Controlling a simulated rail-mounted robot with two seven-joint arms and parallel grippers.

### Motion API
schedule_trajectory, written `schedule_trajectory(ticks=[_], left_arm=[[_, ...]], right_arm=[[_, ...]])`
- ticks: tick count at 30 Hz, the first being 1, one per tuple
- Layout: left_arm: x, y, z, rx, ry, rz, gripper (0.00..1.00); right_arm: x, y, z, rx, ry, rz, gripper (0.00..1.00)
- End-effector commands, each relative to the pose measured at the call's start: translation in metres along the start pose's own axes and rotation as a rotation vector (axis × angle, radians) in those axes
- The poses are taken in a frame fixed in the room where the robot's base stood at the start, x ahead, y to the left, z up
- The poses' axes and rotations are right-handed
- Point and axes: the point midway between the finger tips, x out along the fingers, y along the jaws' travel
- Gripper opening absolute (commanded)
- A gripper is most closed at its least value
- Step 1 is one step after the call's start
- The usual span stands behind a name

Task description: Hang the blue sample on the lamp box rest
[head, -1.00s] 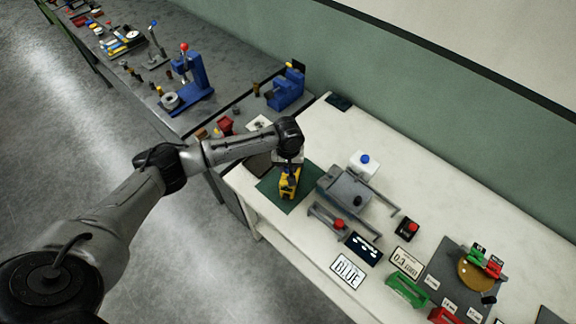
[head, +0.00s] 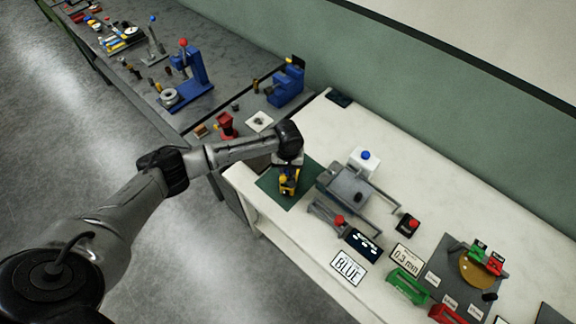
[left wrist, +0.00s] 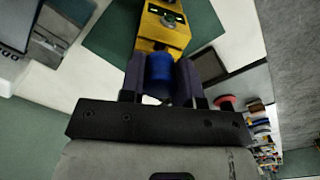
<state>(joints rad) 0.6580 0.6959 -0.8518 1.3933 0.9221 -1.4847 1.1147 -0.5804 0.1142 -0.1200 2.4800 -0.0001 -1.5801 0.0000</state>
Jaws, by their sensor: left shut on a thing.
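My left gripper (head: 288,165) is over the green mat (head: 272,190), pointing down. In the left wrist view its fingers (left wrist: 161,80) are shut on a blue cylinder (left wrist: 159,75). A yellow body (left wrist: 163,30) with a dark top detail lies just beyond the fingertips, in line with the cylinder; I cannot tell whether the two are one piece. The yellow body shows in the head view (head: 289,184) below the gripper, over the mat. No lamp box rest can be made out for certain. My right gripper is not in view.
Right of the mat stands a grey device (head: 345,183) with rails, near a white box (head: 364,161) with a blue knob. A blue press (head: 188,75) stands on the grey bench.

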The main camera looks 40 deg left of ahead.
Motion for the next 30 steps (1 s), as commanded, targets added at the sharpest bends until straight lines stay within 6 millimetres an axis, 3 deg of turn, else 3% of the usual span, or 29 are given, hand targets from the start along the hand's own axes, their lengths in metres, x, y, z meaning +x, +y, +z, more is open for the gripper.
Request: schedule_trajectory(ticks=[15, 16, 25, 30], left_arm=[[0.020, 0.001, 0.000, 0.001, -0.001, 0.001, 0.08], [0.020, 0.001, 0.000, 0.001, 0.000, 0.001, 0.31], [0.019, 0.000, 0.000, 0.001, 0.000, 0.001, 0.60], [0.019, 0.000, 0.000, 0.001, 0.000, 0.001, 0.60]], right_arm=[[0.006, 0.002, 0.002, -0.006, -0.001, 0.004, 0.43], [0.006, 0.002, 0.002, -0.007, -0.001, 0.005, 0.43], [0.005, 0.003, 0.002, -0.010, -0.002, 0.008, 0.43], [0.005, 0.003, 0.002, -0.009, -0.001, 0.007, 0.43]])
